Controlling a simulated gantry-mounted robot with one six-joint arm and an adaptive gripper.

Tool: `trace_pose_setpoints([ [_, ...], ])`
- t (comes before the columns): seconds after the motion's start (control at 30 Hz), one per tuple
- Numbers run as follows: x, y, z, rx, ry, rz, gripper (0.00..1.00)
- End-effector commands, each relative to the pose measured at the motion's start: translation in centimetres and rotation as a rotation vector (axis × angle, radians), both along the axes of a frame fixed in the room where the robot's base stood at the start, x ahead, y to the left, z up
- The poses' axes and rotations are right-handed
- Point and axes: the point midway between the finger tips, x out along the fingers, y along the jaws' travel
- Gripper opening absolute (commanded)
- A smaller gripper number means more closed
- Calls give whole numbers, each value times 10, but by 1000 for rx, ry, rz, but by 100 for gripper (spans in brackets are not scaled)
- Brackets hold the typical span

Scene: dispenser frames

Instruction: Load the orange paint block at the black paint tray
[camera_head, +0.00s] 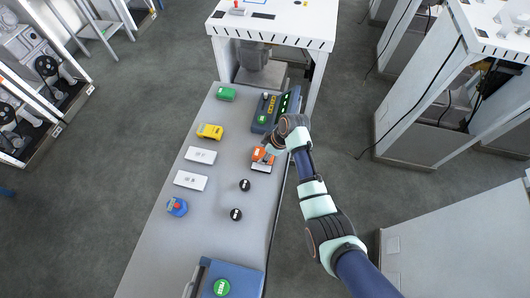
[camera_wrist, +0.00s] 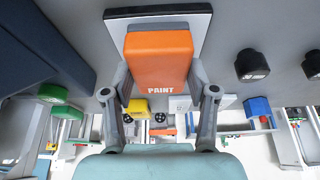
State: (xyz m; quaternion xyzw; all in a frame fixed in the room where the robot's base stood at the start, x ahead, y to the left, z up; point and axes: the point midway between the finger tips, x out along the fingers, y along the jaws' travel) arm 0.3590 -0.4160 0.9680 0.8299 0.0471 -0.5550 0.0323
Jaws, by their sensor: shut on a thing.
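An orange block (camera_wrist: 160,60) marked PAINT is held between the two fingers of my gripper (camera_wrist: 160,85) in the wrist view. In the head view the orange block (camera_head: 261,154) shows partly beneath my gripper (camera_head: 267,148), near the right edge of the table. A light plate with a black edge (camera_wrist: 150,13) lies behind the block in the wrist view. This tray-like plate (camera_head: 260,168) also shows just below the block in the head view. I cannot tell whether the block touches it. My wrist hides part of the block in the head view.
The grey table (camera_head: 205,235) holds a green block (camera_head: 226,94), a yellow block (camera_head: 210,131), two white plates (camera_head: 200,155) and a blue item with a red top (camera_head: 177,207). Two black round pieces (camera_head: 245,185) stand nearby. A blue unit (camera_head: 262,124) stands close beside my gripper.

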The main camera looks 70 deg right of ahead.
Motion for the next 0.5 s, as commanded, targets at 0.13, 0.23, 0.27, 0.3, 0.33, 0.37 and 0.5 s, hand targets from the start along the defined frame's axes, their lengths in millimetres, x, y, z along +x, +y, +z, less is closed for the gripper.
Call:
trace_pose_setpoints([
  [0.13,0,0,-2,0,0,0,30],
  [0.23,0,0,-3,0,0,0,30],
  [0.27,0,0,-4,0,0,0,30],
  [0.3,0,0,-4,0,0,0,30],
  [0.33,0,0,-4,0,0,0,30],
  [0.37,0,0,-5,0,0,0,30],
  [0.5,0,0,-7,0,0,0,30],
])
